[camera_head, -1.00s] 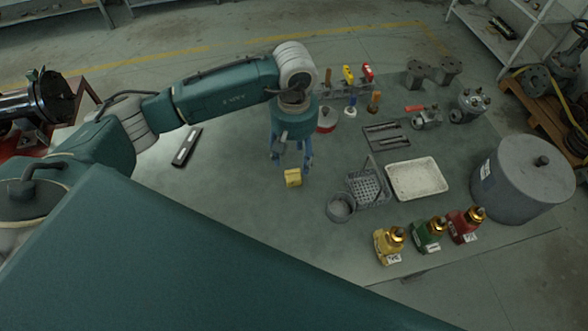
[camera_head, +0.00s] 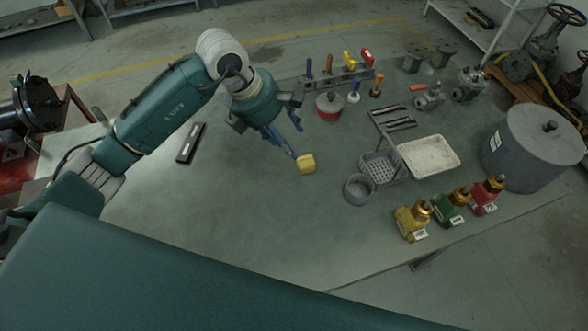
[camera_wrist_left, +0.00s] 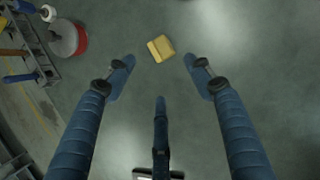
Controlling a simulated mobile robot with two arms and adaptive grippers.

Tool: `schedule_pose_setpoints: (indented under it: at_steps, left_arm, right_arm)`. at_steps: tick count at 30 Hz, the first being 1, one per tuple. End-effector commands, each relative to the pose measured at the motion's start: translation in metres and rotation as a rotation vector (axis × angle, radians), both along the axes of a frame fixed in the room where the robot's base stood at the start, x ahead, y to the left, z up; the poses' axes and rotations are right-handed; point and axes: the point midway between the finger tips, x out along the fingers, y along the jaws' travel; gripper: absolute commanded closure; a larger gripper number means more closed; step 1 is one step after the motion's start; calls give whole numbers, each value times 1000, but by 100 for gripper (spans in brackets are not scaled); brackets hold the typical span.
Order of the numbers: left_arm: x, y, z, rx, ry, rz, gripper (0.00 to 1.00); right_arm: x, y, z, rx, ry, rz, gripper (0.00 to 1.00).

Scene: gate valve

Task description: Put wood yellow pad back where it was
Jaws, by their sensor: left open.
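The wood yellow pad (camera_head: 306,164) is a small yellow block lying on the grey-green table, left of the grey round cup and the mesh basket. It also shows in the left wrist view (camera_wrist_left: 160,48), beyond the fingertips and between the two side fingers. My left gripper (camera_head: 288,143) is open and empty, tilted, just up and left of the pad in the head view. Its three blue fingers are spread in the left wrist view (camera_wrist_left: 160,80). No finger is closed on the pad; I cannot tell its exact height above the table. My right gripper is not in view.
Right of the pad stand a grey cup (camera_head: 358,189), a mesh basket (camera_head: 367,161) and a white tray (camera_head: 430,139). A tool rack (camera_head: 338,79) and a red-sided pot (camera_head: 329,107) stand behind. Yellow, green and red valves stand at front right. The table's front left is clear.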

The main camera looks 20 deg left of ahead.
Motion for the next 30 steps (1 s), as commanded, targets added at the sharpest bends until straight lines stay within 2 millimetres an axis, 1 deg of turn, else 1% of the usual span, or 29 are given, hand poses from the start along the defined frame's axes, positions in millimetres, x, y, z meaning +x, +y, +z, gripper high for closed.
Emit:
schedule_pose_setpoints:
  at_steps: [9, 12, 14, 17, 20, 21, 24, 27, 30]
  left_arm:
    - [9, -15, -40, -9, 9, 20, 47]
    - [11, -18, -48, -6, 6, 17, 47]
    - [11, -19, -51, -7, 7, 17, 47]
    - [10, -23, -60, -8, 10, 17, 47]
    - [11, -30, -74, -8, 11, 17, 47]
    - [12, -32, -81, -8, 10, 17, 47]
    - [16, -35, -92, -7, 7, 17, 47]
    - [17, -36, -98, -6, 6, 17, 47]
    - [18, -36, -99, -5, 4, 17, 47]
  right_arm:
    - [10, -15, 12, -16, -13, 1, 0]
    - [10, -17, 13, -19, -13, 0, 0]
    - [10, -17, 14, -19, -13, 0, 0]
    - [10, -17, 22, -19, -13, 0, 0]
    - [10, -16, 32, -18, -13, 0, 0]
    - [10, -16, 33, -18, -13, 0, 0]
    - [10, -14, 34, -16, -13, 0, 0]
    - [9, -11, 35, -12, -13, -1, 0]
    - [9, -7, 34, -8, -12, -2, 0]
